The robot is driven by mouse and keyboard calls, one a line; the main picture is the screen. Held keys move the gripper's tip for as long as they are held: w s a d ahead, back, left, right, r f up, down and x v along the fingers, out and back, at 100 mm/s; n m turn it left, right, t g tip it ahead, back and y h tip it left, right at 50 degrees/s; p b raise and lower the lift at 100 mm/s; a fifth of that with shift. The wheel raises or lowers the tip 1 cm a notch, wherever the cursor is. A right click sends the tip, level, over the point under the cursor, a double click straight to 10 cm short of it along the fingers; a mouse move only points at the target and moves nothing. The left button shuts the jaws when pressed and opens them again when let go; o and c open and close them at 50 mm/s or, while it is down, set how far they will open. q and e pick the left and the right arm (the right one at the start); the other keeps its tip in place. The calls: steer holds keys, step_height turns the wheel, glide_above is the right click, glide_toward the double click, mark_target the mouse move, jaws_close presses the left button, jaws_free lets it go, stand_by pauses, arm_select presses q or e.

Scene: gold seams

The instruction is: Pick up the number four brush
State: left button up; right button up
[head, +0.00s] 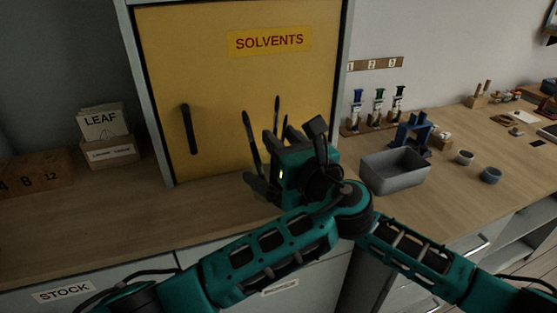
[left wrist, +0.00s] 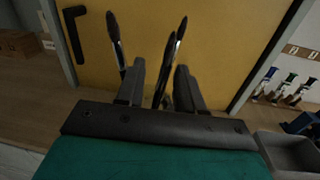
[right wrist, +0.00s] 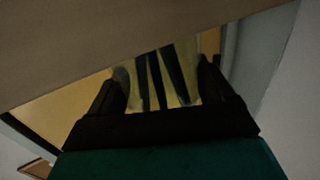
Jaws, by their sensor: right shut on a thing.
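Several dark, slender brushes (head: 250,138) stand up in front of the yellow cabinet door; I cannot read a number on any, so which is number four I cannot tell. In the left wrist view, dark brushes (left wrist: 115,40) rise around and between the fingers of my left gripper (left wrist: 160,68), which is open. My right gripper (right wrist: 163,72) is shut on what looks like a clear jar (right wrist: 184,92) with dark handles inside. In the head view my left gripper (head: 283,138) and the crossed arms hide most of the jar and the right gripper.
A yellow solvents cabinet (head: 215,100) stands close behind the grippers. A grey bin (head: 395,175), a blue stand (head: 411,133) and small cups (head: 490,175) are on the right. A LEAF box (head: 108,150) stands left. The wooden counter (head: 110,212) is clear at front left.

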arm_select(q)
steer(key=shift+x, duration=1)
jaws_close()
